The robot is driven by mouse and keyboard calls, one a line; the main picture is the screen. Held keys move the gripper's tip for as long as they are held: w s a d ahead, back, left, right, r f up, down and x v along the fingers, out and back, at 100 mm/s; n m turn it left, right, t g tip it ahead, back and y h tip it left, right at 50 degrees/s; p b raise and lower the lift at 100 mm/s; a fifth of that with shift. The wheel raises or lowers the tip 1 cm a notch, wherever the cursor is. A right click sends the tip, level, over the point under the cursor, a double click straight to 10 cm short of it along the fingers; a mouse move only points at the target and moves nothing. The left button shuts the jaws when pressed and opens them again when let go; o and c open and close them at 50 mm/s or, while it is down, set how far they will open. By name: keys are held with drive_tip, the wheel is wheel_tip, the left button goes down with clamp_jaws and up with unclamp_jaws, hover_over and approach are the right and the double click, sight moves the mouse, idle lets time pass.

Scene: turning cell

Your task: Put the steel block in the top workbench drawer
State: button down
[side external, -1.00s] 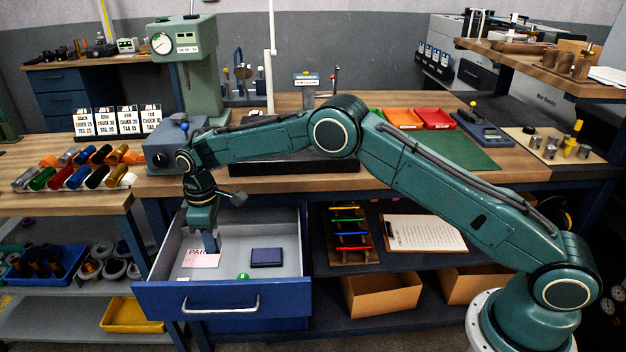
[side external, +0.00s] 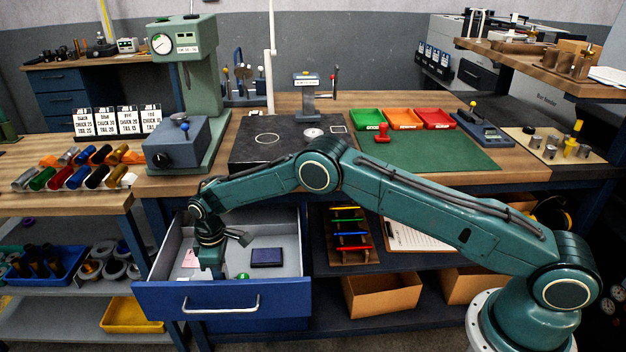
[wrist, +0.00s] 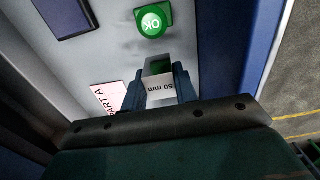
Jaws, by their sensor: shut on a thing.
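The steel block (wrist: 159,86), marked "50 mm", sits between the fingers of my gripper (wrist: 160,84) in the wrist view. My gripper is shut on it. In the side external view my gripper (side external: 219,274) is down inside the open top workbench drawer (side external: 180,301), close behind its blue front panel. The block is hard to make out there. I cannot tell whether it touches the drawer floor.
The drawer also holds a green OK token (wrist: 153,18), a pink PART A card (wrist: 108,97) and a dark blue flat box (side external: 267,257). The drawer's walls surround my gripper. Free grey floor shows around these things.

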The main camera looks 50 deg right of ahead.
drive_tip(key=shift+f, duration=1.9)
drive_tip(key=shift+f, duration=0.15)
drive_tip(key=c, duration=1.1)
unclamp_jaws()
wheel_tip(320, 180, up, 11)
drive_tip(key=shift+r, duration=0.6)
drive_tip(key=shift+r, duration=0.1)
